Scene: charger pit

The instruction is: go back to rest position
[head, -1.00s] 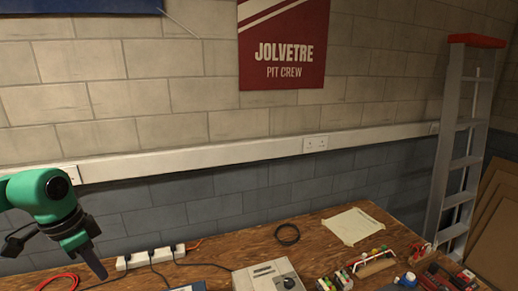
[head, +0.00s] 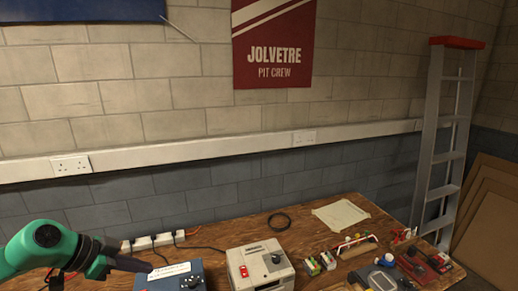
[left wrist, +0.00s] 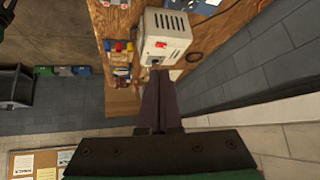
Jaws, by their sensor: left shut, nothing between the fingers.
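My left gripper (head: 132,264) is low at the left of the head view, on its green arm. Its dark fingers are together, with nothing between them, and point right. In the head view the tips overlap the edge of a blue box (head: 190,284) with a white label; I cannot tell the gap. In the left wrist view the closed fingers (left wrist: 160,76) point towards a pale grey box (left wrist: 152,22) with a red switch. That box also stands on the bench in the head view (head: 252,256). My right gripper is not in view.
The wooden bench (head: 228,234) carries a white power strip (head: 155,241), a black cable coil (head: 279,222), a paper sheet (head: 340,214) and several small tools at the right. A ladder (head: 447,150) leans by the wall beyond. The space above the bench is clear.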

